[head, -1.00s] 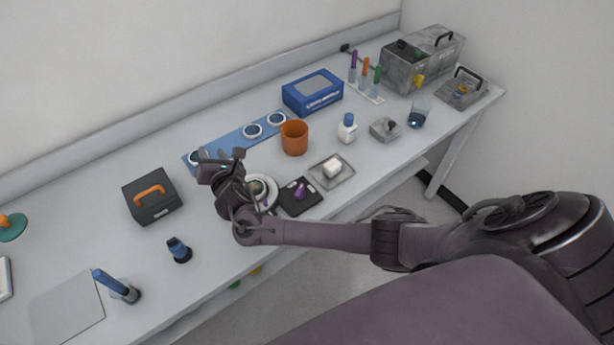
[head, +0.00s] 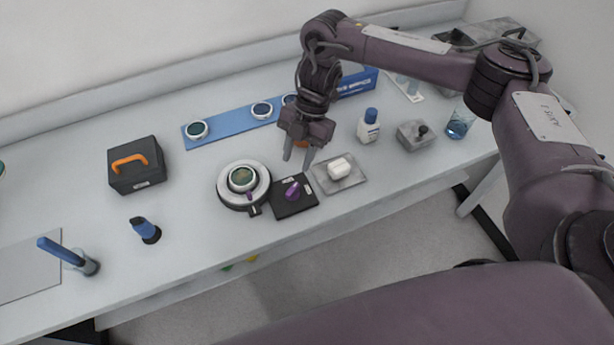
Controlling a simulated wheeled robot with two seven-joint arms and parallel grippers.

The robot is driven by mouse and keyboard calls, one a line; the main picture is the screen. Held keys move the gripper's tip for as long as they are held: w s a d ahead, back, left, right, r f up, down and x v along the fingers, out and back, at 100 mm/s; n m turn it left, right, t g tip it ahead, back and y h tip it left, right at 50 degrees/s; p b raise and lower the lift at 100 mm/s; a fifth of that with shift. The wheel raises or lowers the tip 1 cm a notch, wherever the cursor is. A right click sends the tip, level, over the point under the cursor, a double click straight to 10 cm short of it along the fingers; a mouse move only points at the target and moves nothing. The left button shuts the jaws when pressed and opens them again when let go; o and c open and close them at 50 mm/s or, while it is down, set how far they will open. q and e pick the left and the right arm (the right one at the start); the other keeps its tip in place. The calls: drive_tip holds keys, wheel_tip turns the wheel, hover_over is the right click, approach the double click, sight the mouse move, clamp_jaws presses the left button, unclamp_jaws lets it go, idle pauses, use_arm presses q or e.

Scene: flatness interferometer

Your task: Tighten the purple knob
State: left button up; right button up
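A purple knob (head: 292,190) stands on a square black plate (head: 296,205) at the front of the bench. A smaller purple piece (head: 249,196) sits at the front of a round white-and-black stage (head: 225,183), just left of the plate. The stage carries a round part with a dark greenish top (head: 242,178). My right gripper (head: 298,158) points down above and behind the black plate. Its two fingers are apart with nothing between them, and it appears clear of both purple pieces. My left gripper is not in view.
A white block lies on a grey tray (head: 353,180) right of the plate. A white bottle (head: 368,130), a grey box (head: 414,137) and a blue glass (head: 459,124) stand farther right. An orange cup (head: 300,143) is mostly hidden behind my gripper. A black case (head: 136,170) stands left.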

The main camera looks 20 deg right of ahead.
sight(294, 187)
drive_tip(key=x, duration=0.7)
drive_tip(key=shift+s+d+f, duration=0.25)
drive_tip(key=shift+s, duration=0.2)
clamp_jaws()
